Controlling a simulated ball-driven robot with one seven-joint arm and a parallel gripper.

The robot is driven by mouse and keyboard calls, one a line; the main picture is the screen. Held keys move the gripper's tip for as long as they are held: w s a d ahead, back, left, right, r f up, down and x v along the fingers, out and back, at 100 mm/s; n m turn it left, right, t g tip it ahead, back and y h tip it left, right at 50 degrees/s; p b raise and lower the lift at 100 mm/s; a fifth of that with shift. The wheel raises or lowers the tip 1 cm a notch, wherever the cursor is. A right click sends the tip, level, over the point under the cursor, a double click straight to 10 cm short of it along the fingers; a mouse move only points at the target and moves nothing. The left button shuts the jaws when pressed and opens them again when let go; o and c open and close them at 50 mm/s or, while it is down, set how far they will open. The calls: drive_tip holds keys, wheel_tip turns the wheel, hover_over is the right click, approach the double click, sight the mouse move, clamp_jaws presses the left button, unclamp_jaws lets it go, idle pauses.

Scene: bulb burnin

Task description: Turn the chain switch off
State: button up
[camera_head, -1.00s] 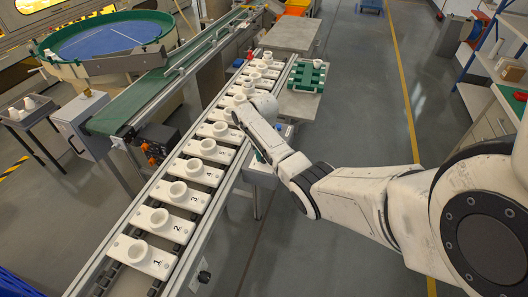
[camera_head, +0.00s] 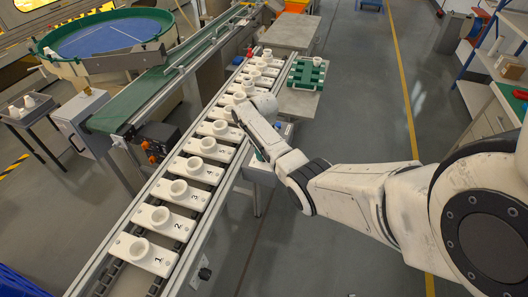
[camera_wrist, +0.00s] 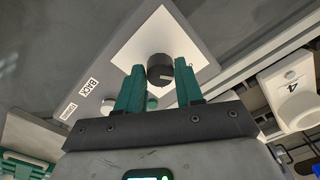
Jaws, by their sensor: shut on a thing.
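The chain switch is a round black knob (camera_wrist: 160,66) with a pale pointer mark, on a white plate of a grey control box (camera_wrist: 110,62) in the wrist view. My gripper (camera_wrist: 160,78) has its two green fingers shut on the knob, one on each side. In the head view my gripper and the knob are hidden behind the end of my arm. The chain conveyor (camera_head: 188,262) carries a row of numbered white plates (camera_head: 157,261) with round sockets.
In the wrist view a white button (camera_wrist: 107,105) and a green button (camera_wrist: 152,103) sit near my fingers, by a label reading BACK. In the head view a green rack (camera_head: 307,76) stands on a grey table beyond my arm.

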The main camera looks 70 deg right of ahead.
drive_tip(key=o, duration=1)
wheel_tip(320, 180, up, 11)
drive_tip(key=shift+f, duration=0.1)
idle(0.6)
